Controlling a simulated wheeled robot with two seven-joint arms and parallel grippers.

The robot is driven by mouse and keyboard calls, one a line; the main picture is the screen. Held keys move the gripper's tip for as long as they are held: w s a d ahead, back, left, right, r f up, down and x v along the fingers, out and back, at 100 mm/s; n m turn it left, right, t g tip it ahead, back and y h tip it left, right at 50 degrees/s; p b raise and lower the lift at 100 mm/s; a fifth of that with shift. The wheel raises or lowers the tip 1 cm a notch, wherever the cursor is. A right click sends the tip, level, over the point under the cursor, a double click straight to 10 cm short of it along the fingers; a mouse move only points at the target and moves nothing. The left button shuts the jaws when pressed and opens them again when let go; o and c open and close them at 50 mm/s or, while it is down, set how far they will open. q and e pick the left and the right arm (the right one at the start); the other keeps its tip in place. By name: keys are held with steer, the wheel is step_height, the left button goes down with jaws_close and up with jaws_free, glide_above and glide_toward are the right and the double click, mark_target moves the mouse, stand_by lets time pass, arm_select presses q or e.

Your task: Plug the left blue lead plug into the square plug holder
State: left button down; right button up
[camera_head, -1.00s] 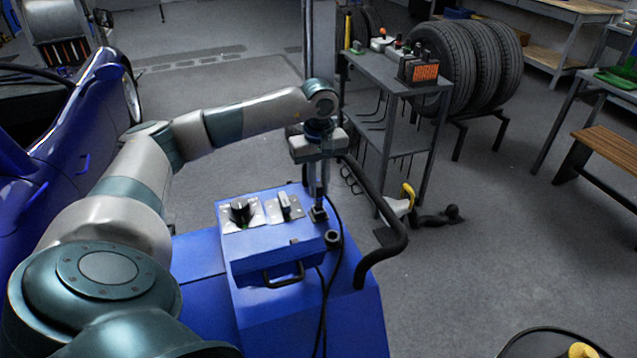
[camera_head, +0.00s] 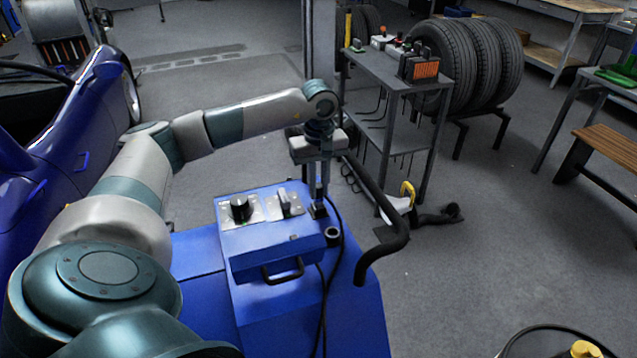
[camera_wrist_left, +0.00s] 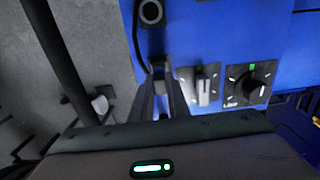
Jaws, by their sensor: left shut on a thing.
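My left gripper (camera_head: 319,204) points straight down over the right back corner of the blue console. It also shows in the left wrist view (camera_wrist_left: 160,78), with its fingers close together on a small dark plug (camera_wrist_left: 157,66). A thin black lead (camera_wrist_left: 136,32) runs from the fingertips past the round socket. A dark square piece (camera_head: 320,212) lies at the fingertips on the console top; I take it for the square plug holder. The fingers hide most of the plug, and I cannot tell whether it sits in the holder. My right gripper is not in view.
The blue console (camera_head: 270,243) carries a round knob (camera_head: 240,208), a switch (camera_head: 284,202) and a round socket (camera_head: 332,233). A thick black curved bar (camera_head: 384,245) stands close at the right. A grey shelf cart (camera_head: 392,85) is behind; the floor to the right is mostly clear.

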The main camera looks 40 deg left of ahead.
arm_select(q)
steer(key=shift+f+b, duration=0.5)
steer(key=shift+f, duration=0.2)
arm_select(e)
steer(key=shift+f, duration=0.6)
arm_select(q)
steer(key=c, duration=1.6)
jaws_free()
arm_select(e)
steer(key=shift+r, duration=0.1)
